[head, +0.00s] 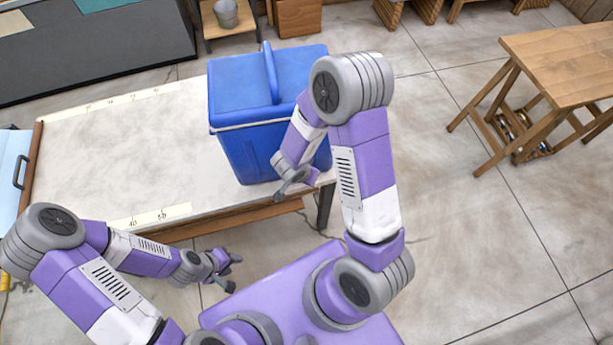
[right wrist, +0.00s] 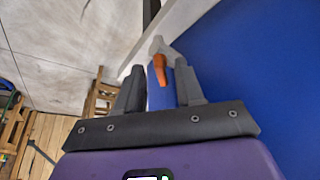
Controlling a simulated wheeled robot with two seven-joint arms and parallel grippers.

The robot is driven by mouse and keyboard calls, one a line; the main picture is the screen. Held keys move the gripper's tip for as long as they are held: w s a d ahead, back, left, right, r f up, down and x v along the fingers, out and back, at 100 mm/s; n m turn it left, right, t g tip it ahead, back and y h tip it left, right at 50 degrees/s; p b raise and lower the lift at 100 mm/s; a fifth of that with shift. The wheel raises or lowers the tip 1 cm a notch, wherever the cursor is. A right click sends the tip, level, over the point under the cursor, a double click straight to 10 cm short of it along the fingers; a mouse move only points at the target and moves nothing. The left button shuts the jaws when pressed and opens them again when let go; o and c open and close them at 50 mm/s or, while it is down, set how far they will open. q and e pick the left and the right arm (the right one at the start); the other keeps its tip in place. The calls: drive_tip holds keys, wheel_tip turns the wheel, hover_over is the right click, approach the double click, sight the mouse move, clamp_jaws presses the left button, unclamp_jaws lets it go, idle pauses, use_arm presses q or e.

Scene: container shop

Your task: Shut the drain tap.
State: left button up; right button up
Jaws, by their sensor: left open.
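A blue cooler box (head: 240,150) with a raised handle stands on the right end of the table in the head view. In the right wrist view its blue wall (right wrist: 260,70) fills the right side. The drain tap (right wrist: 159,68) shows there as an orange lever by a blue part, between the fingertips of my right gripper (right wrist: 158,85). The right fingers are apart, one on each side; contact cannot be told. In the head view the tap is hidden. My left gripper (head: 230,273) is open and empty, low in front of the table.
The pale table top (head: 130,130) is mostly clear left of the cooler, with tape strips along its edges. A wooden table (head: 565,60) stands at the right. A bucket (head: 226,14) sits on a stand at the back.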

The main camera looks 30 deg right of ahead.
drive_tip(key=shift+d+f, duration=0.1)
drive_tip(key=shift+f, duration=0.25)
clamp_jaws()
drive_tip(key=shift+r, duration=0.1)
drive_tip(key=p, duration=0.1)
drive_tip(key=m+p, duration=0.1)
drive_tip(key=p, duration=0.1)
drive_tip(key=shift+w+r+m+g, duration=0.15)
drive_tip(key=shift+r+m+g, duration=0.05)
drive_tip(key=shift+m+g, duration=0.1)
drive_tip(key=shift+w+f+m+g+p, duration=0.1)
drive_tip(key=shift+f+m+g+p, duration=0.2)
drive_tip(key=shift+m+p, duration=0.45)
